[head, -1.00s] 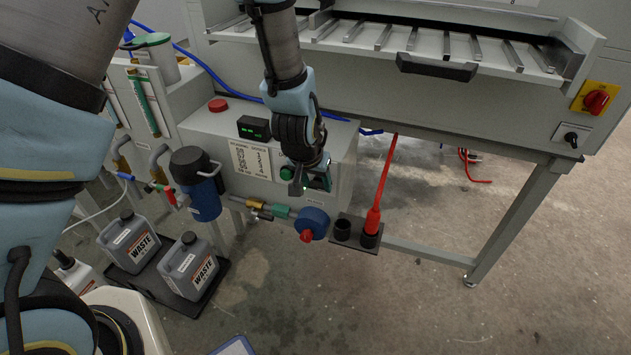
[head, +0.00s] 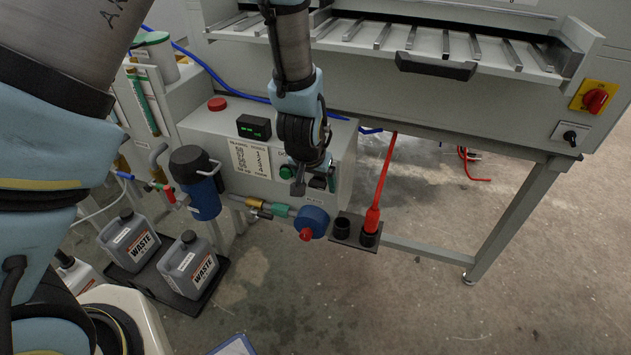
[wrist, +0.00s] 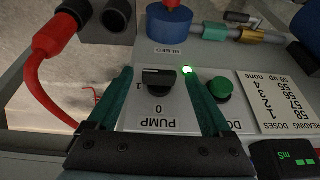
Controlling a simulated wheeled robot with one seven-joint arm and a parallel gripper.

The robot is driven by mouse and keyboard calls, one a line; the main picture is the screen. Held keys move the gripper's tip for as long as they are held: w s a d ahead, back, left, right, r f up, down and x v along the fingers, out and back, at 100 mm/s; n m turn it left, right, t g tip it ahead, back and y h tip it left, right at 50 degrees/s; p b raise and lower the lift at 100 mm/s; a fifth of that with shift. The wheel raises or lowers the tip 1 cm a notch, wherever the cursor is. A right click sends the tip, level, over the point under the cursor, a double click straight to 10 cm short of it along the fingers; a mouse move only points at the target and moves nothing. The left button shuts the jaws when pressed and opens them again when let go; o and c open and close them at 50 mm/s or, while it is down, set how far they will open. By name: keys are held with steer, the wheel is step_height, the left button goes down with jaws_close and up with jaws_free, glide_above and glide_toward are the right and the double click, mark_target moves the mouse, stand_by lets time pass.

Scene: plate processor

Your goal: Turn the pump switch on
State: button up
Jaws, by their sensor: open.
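The pump switch (wrist: 158,79) is a black knob on the grey control box. In the wrist view it sits above the upside-down word PUMP and the marks 0 and 1, between my fingers. In the head view my gripper (head: 315,186) is at the front face of the box, and my wrist partly covers the switch area.
A green button (wrist: 221,88) sits close beside one finger. The blue bleed valve (head: 313,221) with a red knob is just below. A red cable (head: 383,185) runs into a black socket at right. A blue filter housing (head: 203,195) and waste cans (head: 188,265) stand left.

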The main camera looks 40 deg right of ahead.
steer(key=v, duration=1)
steer(key=shift+r+p, duration=0.35)
steer(key=shift+p, duration=0.1)
steer(key=shift+s+a, duration=0.1)
steer(key=w+a+r+n+y+p, duration=0.1)
steer(key=w+a+r+n+p, duration=0.15)
steer(key=w+a+r, duration=0.45)
steer(key=w+a+r+n+y+p, duration=0.1)
steer(key=w+a+r+n+p, duration=0.3)
steer(key=a, duration=0.6)
steer(key=a+r+n+p, duration=0.2)
steer(key=a+r, duration=0.1)
steer(key=a, duration=0.7)
steer(key=a+r+n+g+y+p, duration=0.1)
steer(key=a+r, duration=0.3)
steer(key=a, duration=0.7)
steer(key=shift+w+a+r+n+p, duration=0.15)
steer(key=shift+a+r+n+p, duration=0.15)
steer(key=shift+p, duration=0.3)
